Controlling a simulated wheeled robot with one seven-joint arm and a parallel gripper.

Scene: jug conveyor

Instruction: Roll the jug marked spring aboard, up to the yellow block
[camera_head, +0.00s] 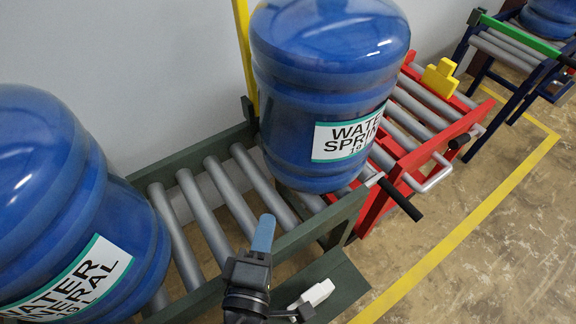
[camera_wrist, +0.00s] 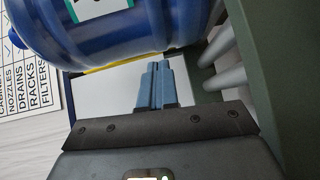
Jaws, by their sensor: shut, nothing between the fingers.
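The blue jug marked spring (camera_head: 330,85) stands upright on the right end of a green-framed roller conveyor (camera_head: 165,165). Its white label faces me. A red roller cart (camera_head: 402,158) stands just beyond that end. The yellow block (camera_head: 440,78) sits at the cart's far side. My gripper (camera_head: 263,233) is shut and empty, in front of the conveyor's near rail, left of and below the spring jug and apart from it. In the wrist view my blue fingers (camera_wrist: 155,84) are together. A blue jug (camera_wrist: 110,40) fills the top there; its label is cut off.
A second blue jug (camera_head: 70,200), marked mineral, stands at the left on the same conveyor; bare rollers lie between the jugs. A black-handled lever (camera_head: 400,198) sticks out by the joint. A blue-framed stand (camera_head: 515,50) with another jug is at the far right. A yellow floor line (camera_head: 450,235) runs alongside.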

